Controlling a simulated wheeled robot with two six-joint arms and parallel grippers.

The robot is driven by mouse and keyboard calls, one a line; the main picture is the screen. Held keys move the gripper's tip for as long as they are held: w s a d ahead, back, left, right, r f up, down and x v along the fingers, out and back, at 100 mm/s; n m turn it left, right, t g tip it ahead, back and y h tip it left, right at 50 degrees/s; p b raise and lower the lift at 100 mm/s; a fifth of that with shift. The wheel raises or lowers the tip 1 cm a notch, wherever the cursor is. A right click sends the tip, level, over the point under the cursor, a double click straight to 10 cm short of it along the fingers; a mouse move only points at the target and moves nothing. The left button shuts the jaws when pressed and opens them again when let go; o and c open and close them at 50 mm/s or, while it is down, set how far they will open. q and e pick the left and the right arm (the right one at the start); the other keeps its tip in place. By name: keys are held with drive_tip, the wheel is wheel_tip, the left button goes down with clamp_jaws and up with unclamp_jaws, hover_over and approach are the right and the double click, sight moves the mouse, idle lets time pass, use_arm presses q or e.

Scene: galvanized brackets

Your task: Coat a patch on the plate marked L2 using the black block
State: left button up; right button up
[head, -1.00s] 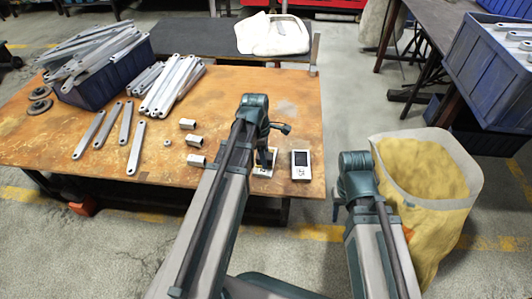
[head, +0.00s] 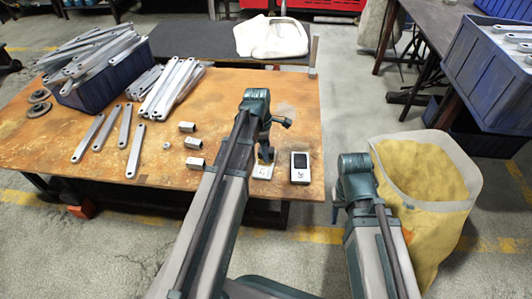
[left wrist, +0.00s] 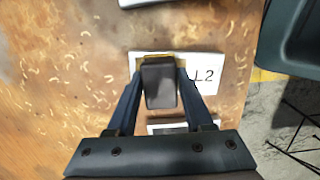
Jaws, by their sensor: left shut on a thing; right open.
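My left gripper (head: 266,158) is shut on the black block (left wrist: 160,84) and holds it over the white plate marked L2 (left wrist: 207,70). A thin yellowish band shows along the block's far edge. In the head view the plate (head: 262,172) lies near the table's front right edge, partly behind my gripper. I cannot tell whether the block touches it. My right gripper (head: 337,205) is off the table's right side, mostly hidden by its own arm.
A second plate with a black patch (head: 300,161) lies right of L2. Several square metal tubes (head: 194,163) and flat brackets (head: 134,150) lie left. A blue bin (head: 95,88) of brackets stands farther back. A yellow-filled sack (head: 430,170) stands right of the table.

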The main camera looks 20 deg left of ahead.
use_arm(q)
drive_tip(key=shift+w+a, duration=0.15)
drive_tip(key=shift+w, duration=0.8)
drive_tip(key=shift+w+a, duration=0.1)
drive_tip(key=shift+w, duration=0.8)
wheel_tip(320, 180, up, 6)
drive_tip(key=p, duration=0.6)
wheel_tip(320, 180, up, 3)
drive_tip(key=p, duration=0.3)
drive_tip(key=shift+f, duration=0.15)
